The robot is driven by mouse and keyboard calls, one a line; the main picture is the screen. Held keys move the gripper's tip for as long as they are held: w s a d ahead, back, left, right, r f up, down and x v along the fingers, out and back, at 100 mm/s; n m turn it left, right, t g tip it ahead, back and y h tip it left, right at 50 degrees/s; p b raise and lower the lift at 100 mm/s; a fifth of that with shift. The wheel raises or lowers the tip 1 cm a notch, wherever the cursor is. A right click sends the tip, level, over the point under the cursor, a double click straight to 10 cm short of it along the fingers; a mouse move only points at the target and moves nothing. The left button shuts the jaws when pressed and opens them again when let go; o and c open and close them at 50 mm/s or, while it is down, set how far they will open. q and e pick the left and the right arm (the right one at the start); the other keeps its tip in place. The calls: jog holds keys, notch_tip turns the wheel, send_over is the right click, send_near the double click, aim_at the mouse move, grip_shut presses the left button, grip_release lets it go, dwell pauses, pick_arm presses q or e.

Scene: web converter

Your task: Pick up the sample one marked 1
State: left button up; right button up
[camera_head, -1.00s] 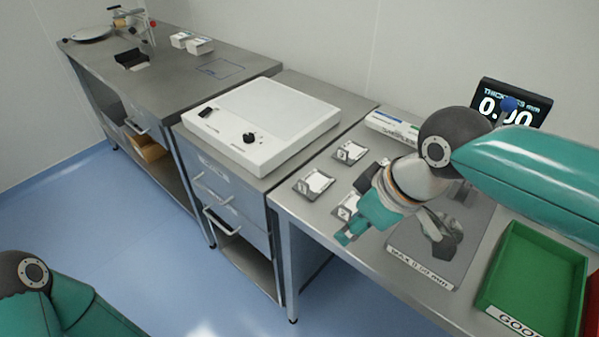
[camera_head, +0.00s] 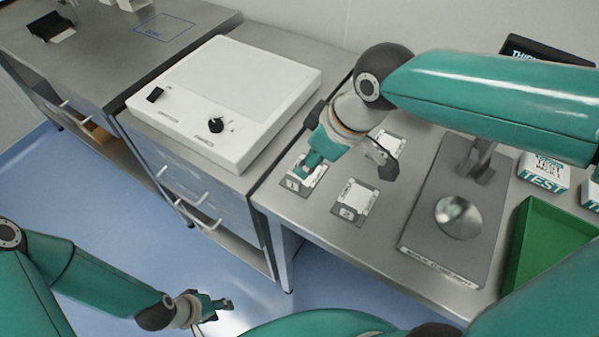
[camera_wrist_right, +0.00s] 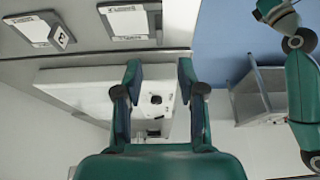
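Sample one (camera_head: 318,178), a white card on a grey holder with a tag marked 1, lies at the table's left edge in the head view, partly hidden by my right gripper. My right gripper (camera_head: 345,160) is above it, tilted. In the right wrist view this gripper (camera_wrist_right: 157,72) is open, with nothing held between its fingers. A white card holder (camera_wrist_right: 127,24), probably sample one, shows at the top there, outside the fingers. The sample marked 2 (camera_head: 354,198) lies to the right of sample one. My left gripper (camera_head: 216,306) is low over the floor, away from the samples.
A white box device (camera_head: 235,95) with a knob stands left of the samples. Another card (camera_head: 386,143) lies behind. A grey gauge base (camera_head: 450,240) and a green tray (camera_head: 545,240) are to the right. Test boxes (camera_head: 543,172) stand behind the tray.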

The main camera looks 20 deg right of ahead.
aim_at(295, 180)
jog(key=x, duration=1.1)
jog(key=shift+d, duration=0.1)
grip_shut()
